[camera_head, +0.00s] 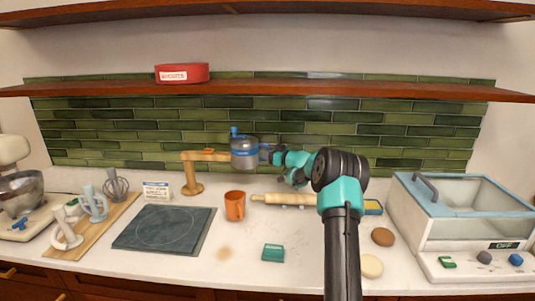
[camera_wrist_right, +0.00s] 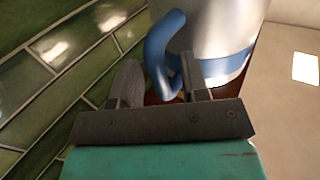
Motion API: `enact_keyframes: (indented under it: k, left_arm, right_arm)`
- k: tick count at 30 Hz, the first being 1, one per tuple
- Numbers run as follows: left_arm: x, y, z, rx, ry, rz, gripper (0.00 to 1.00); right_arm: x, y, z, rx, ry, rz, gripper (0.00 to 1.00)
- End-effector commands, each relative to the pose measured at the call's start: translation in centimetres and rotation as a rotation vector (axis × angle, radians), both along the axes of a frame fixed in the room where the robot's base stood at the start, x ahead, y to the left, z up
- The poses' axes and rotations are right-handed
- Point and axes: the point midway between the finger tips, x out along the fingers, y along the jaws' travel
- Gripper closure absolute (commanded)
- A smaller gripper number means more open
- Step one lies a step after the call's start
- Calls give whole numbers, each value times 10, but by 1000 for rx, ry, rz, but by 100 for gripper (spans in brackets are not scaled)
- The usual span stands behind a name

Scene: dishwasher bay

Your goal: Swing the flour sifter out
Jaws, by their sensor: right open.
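The flour sifter (camera_head: 244,153) is a grey canister with blue bands and a blue knob on top. It hangs at the end of a wooden swing arm (camera_head: 205,156) on a post, above the counter near the tiled wall. My right gripper (camera_head: 268,154) is open at the sifter's right side. In the right wrist view, the sifter's silver body (camera_wrist_right: 215,30) and curved blue handle (camera_wrist_right: 160,55) are close. The handle lies between the two open fingers of the gripper (camera_wrist_right: 160,82); whether they touch it I cannot tell. My left gripper is out of view.
A dark slab (camera_head: 165,230) is at left, with utensils on a board (camera_head: 110,220). A glass-lidded appliance (camera_head: 440,225) stands at right. A shelf (camera_head: 300,92) runs above.

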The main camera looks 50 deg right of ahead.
Motion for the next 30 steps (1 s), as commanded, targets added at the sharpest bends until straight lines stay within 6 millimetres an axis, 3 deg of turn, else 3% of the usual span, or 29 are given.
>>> enact_keyframes:
  k: [10, 23, 30]
  left_arm:
    - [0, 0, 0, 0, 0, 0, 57]
    - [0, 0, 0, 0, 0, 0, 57]
    - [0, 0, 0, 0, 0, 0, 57]
  right_arm:
    - [3, 0, 0, 0, 0, 0, 60]
    - [3, 0, 0, 0, 0, -1, 100]
    - [3, 0, 0, 0, 0, -1, 100]
